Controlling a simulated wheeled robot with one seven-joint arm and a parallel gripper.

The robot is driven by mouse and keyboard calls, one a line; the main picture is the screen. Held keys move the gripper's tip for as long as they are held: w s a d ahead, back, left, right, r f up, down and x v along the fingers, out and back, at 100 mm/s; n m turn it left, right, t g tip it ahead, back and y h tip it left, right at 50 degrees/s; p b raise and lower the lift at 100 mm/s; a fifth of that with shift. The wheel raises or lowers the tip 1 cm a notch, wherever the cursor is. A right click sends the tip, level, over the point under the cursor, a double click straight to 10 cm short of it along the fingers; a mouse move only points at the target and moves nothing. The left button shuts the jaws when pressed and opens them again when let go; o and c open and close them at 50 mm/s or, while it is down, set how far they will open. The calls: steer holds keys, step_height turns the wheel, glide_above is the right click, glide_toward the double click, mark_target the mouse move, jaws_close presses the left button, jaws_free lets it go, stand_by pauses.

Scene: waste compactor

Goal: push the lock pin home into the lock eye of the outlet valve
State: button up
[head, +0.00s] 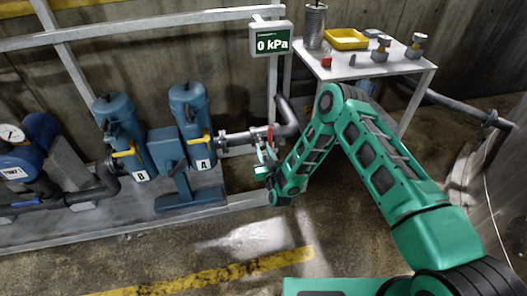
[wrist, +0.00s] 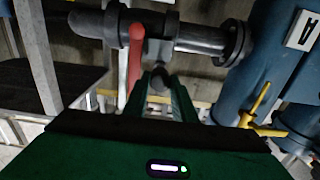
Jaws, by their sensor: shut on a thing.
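The outlet valve (wrist: 160,48) sits on a grey pipe in the wrist view, with its red handle (wrist: 135,52) hanging down in front. In the head view the red handle (head: 270,136) shows just above my gripper. My gripper (wrist: 157,88) is at the valve, its green fingers shut on a small dark rounded piece, apparently the lock pin (wrist: 158,82). In the head view my gripper (head: 264,160) is small beside the pipe end. The lock eye cannot be made out, and how deep the pin sits is hidden by the fingers.
Blue filter housings A (head: 193,125) and B (head: 122,140) stand left of the valve. A yellow lever (wrist: 258,105) is at the right in the wrist view. A display (head: 272,40) reads 0 kPa. A side table (head: 365,68) holds a yellow tray (head: 347,39). The floor in front is clear.

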steer(key=shift+x, duration=1.2)
stand_by(0.5)
steer(key=o, duration=1.1)
steer(key=shift+c, duration=0.4)
steer(key=shift+s, duration=0.2)
steer(key=shift+v, duration=3.35)
